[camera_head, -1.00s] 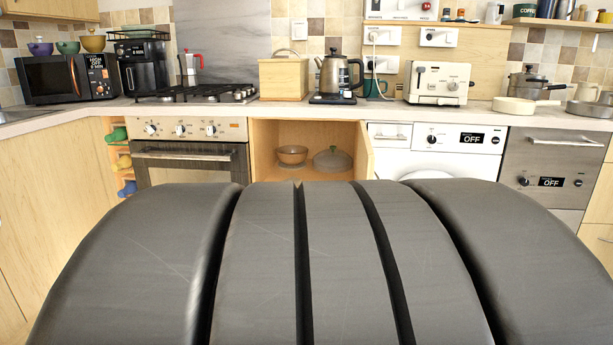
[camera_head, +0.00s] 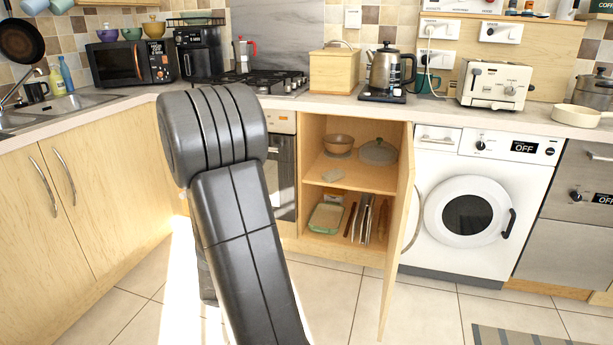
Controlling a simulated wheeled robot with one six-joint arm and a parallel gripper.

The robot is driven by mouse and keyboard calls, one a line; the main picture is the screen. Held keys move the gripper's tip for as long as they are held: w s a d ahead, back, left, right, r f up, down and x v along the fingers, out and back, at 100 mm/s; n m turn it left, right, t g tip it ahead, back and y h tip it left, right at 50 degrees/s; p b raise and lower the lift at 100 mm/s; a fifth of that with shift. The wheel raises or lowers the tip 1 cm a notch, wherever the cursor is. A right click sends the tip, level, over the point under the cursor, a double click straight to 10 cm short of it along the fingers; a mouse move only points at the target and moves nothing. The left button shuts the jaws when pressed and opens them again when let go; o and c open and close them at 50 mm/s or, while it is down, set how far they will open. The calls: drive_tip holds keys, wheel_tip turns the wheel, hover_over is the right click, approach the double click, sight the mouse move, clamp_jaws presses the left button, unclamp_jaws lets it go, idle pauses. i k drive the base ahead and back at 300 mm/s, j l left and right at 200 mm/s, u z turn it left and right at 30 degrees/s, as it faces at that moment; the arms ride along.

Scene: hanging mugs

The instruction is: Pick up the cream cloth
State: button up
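A small pale item (camera_head: 333,174) lies at the front of the upper shelf in the open cabinet. It may be the cream cloth, but it is too small to tell. A brown bowl (camera_head: 338,141) and a lidded grey-green pot (camera_head: 378,152) stand behind it on the same shelf. My dark arm fills the left middle of the view and hides part of the oven. My gripper is not in view.
The cabinet door (camera_head: 398,240) stands open to the right. The lower compartment holds a green-rimmed dish (camera_head: 325,217) and several upright flat items. A washing machine (camera_head: 472,205) stands right of the door. Tiled floor before the cabinet is partly clear.

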sight(335, 174)
drive_tip(key=i+j+u, duration=0.15)
drive_tip(key=u, duration=0.25)
drive_tip(key=i+j+u, duration=0.1)
drive_tip(key=u, duration=0.3)
drive_tip(key=i+u, duration=0.4)
drive_tip(key=i+z, duration=0.75)
drive_tip(key=i+j+z, duration=0.35)
drive_tip(key=i+l+z, duration=0.2)
drive_tip(key=z, duration=0.25)
drive_tip(key=i+l+z, duration=0.1)
drive_tip(key=i+z, duration=0.15)
drive_tip(key=z, duration=0.2)
drive_tip(key=i+z, duration=0.25)
drive_tip(key=z, duration=0.15)
drive_tip(key=i+z, duration=0.25)
drive_tip(key=z, duration=0.2)
drive_tip(key=i+u, duration=0.3)
drive_tip(key=i+l+u, duration=0.1)
drive_tip(key=u, duration=0.2)
